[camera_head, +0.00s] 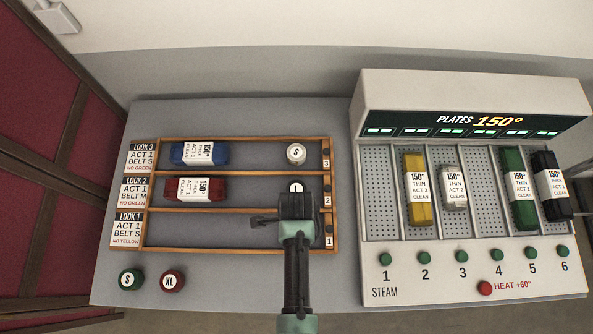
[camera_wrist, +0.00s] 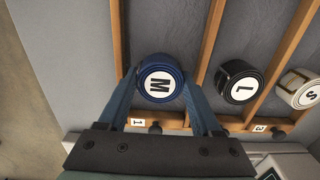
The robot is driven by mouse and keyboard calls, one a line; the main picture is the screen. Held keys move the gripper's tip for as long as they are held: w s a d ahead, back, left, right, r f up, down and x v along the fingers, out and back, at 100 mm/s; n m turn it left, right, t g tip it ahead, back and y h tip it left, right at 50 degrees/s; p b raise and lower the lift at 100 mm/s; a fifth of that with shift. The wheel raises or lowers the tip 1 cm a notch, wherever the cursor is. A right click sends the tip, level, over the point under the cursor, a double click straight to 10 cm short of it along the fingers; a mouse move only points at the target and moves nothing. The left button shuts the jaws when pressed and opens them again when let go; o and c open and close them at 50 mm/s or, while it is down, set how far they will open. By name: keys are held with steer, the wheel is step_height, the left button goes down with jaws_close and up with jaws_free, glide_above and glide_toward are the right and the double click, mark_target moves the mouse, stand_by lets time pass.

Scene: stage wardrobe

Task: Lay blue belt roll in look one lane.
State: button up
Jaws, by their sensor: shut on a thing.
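The blue belt roll (camera_wrist: 160,78), marked M on its white top, sits between the two fingers of my gripper (camera_wrist: 163,88) in the wrist view. My gripper is shut on it. In the head view my gripper (camera_head: 270,222) is over the right part of the look one lane (camera_head: 190,230), the lowest lane of the wooden rack, and hides the roll. The lane's card (camera_head: 129,230) reads LOOK 1, ACT 1, BELT S, NO YELLOW. The rest of the lane looks empty. I cannot tell whether the roll touches the lane floor.
Look two holds a red garment pack (camera_head: 195,189) and a black L roll (camera_wrist: 240,82). Look three holds a blue pack (camera_head: 199,153) and a pale S roll (camera_head: 296,153). Green S (camera_head: 131,281) and red XL (camera_head: 172,280) rolls stand in front. A steam machine (camera_head: 470,270) is right.

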steer(key=shift+f, duration=0.25)
steer(key=shift+f, duration=0.1)
steer(key=o, duration=1.2)
steer(key=shift+c, duration=0.2)
